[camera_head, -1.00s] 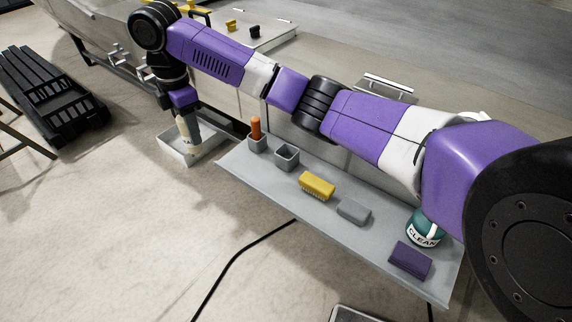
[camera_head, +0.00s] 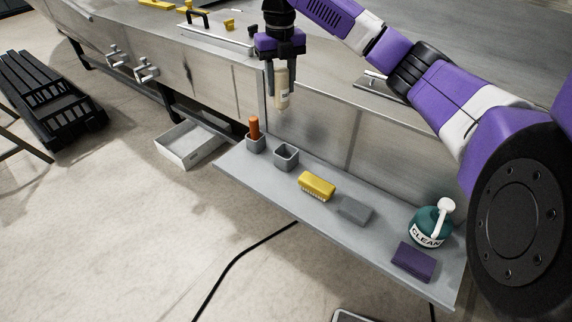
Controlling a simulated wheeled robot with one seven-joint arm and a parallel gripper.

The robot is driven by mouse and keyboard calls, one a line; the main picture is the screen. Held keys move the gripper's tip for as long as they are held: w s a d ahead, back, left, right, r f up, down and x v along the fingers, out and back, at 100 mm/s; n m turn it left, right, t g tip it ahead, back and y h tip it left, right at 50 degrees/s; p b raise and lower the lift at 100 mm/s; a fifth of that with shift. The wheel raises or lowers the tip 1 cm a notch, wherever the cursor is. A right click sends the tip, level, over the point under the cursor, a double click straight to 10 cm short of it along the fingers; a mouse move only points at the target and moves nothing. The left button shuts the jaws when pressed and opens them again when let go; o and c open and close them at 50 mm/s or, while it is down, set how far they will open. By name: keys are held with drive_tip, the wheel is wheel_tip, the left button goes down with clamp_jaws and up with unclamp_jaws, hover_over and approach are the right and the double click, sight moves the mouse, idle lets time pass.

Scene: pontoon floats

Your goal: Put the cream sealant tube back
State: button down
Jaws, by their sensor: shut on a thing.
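My gripper (camera_head: 282,72) is shut on the cream sealant tube (camera_head: 282,93) and holds it upright in the air, nozzle end down. The tube hangs above the grey shelf (camera_head: 300,212), over the left end. Below it stands an empty grey square holder (camera_head: 286,157). To the left of that, another grey holder (camera_head: 256,145) has an orange tube (camera_head: 254,126) standing in it. The cream tube is clear of both holders.
A white tray (camera_head: 190,147) sits left of the shelf. The metal pontoon side (camera_head: 330,130) rises behind.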

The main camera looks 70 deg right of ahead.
drive_tip(key=shift+s+d+n, duration=0.3)
drive_tip(key=shift+s+d, duration=0.05)
drive_tip(key=shift+s, duration=0.15)
wheel_tip(320, 180, down, 20)
drive_tip(key=shift+r+p, duration=0.1)
drive_tip(key=shift+p, duration=1)
drive_tip(key=shift+f, duration=0.2)
drive_tip(key=c, duration=0.9)
unclamp_jaws()
